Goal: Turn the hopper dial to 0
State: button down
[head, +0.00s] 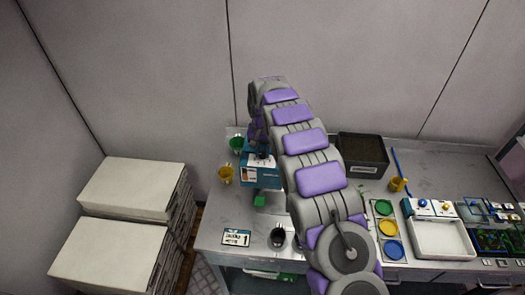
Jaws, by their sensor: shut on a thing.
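The blue-and-white box (262,173), which looks like the hopper unit, stands on the left part of the grey bench. My arm reaches over the bench and bends down at its far end. My gripper (258,146) is at the top back of this box, small and partly hidden by the arm. It is shut on a part there, which seems to be the hopper dial. The dial's face and its setting cannot be made out.
A dark bin (362,153) and white tray (440,238) are right. White stacks (130,187) stand left of the bench.

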aim_at(261, 153)
jog(key=c, duration=0.9)
grip_release()
jog(key=shift+a, duration=0.15)
jog(key=shift+o, duration=0.2)
jog(key=shift+r, duration=0.1)
notch_tip(261, 153, up, 17)
jog(key=p, duration=0.3)
jog(key=shift+p, duration=0.3)
